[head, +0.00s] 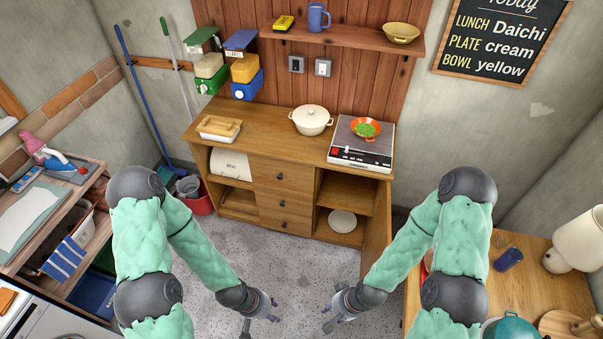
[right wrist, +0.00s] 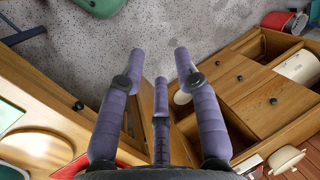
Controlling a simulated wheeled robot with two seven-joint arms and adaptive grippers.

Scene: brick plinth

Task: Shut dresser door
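The wooden dresser (head: 283,180) stands against the far wall, with a column of drawers in its middle. Its door (head: 377,218) on the right side is swung open toward me, showing a shelf and a white plate (head: 342,221) inside. The right arm partly covers the door. My right gripper (head: 332,309) is in front of the dresser, left of the door and apart from it; its spread purple fingers (right wrist: 159,72) are open and empty in the right wrist view. My left gripper (head: 262,316) is open and empty over the floor, further left.
A white pot (head: 311,120) and a hot plate (head: 346,151) with an orange pan (head: 366,130) stand on the dresser top. A wooden table (head: 525,290) is at the right, a workbench (head: 60,215) at the left. The speckled floor (head: 270,260) before the dresser is clear.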

